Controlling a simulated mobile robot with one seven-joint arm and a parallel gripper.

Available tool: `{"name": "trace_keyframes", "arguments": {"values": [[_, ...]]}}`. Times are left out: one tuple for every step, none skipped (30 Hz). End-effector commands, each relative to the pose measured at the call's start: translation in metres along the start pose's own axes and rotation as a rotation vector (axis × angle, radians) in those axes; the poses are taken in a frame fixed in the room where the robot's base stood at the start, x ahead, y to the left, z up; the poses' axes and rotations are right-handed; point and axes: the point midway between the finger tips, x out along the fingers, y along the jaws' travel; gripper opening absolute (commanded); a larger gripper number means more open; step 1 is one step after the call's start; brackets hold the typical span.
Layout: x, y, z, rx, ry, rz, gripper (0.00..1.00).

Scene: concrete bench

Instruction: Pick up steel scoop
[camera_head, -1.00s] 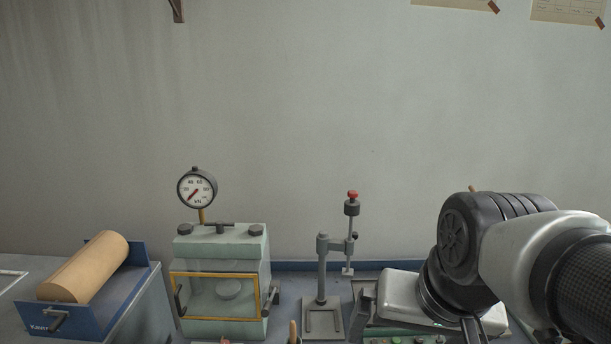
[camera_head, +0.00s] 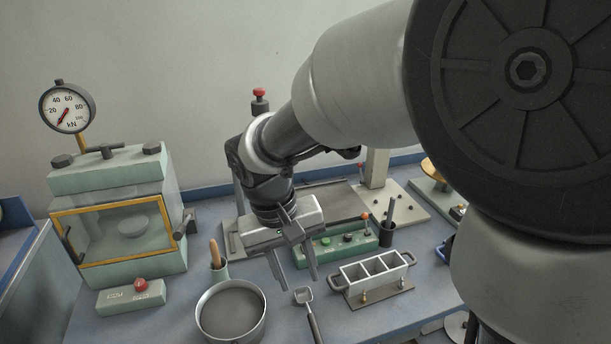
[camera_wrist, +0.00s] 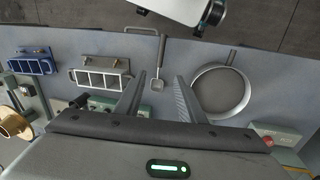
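The steel scoop (camera_head: 303,296) lies on the blue-grey bench, its small square head pointing away and its handle running to the bottom edge of the head view. In the wrist view the scoop (camera_wrist: 157,85) shows whole, handle pointing up. My gripper (camera_head: 297,280) points down above the bench, just behind the scoop head in the head view. It is open and empty. In the wrist view its fingers (camera_wrist: 161,77) stand on either side of the scoop head, apparently still above it.
A round pan (camera_head: 260,326) stands close left of the scoop. A cup with a wooden handle (camera_head: 219,268) is behind it. A triple mould (camera_head: 347,291) stands to the right, with a green control box (camera_head: 336,246) behind. A press (camera_head: 120,225) stands far left.

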Motion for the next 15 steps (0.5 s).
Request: {"name": "trace_keyframes", "arguments": {"values": [[0.007, -0.003, -0.001, -0.003, -0.004, 0.004, 0.36], [0.010, -0.003, -0.001, -0.003, -0.006, 0.005, 0.36], [0.016, -0.003, -0.001, -0.003, -0.006, 0.005, 0.36], [0.021, -0.003, 0.000, -0.002, -0.008, 0.005, 0.36], [0.027, -0.003, 0.000, -0.002, -0.008, 0.005, 0.36], [0.036, -0.002, 0.000, -0.001, -0.008, 0.005, 0.36], [0.043, -0.002, 0.000, -0.001, -0.009, 0.005, 0.36], [0.050, -0.002, 0.000, -0.001, -0.009, 0.005, 0.36], [0.058, -0.003, 0.000, -0.001, -0.008, 0.004, 0.36], [0.065, -0.002, 0.000, -0.001, -0.009, 0.005, 0.36], [0.072, -0.002, 0.000, -0.002, -0.008, 0.004, 0.36], [0.081, -0.002, 0.001, -0.002, -0.009, 0.005, 0.36], [0.087, -0.002, 0.000, -0.001, -0.008, 0.004, 0.36], [0.093, -0.002, 0.000, -0.001, -0.008, 0.005, 0.36], [0.100, -0.002, 0.000, -0.001, -0.008, 0.005, 0.36]]}}
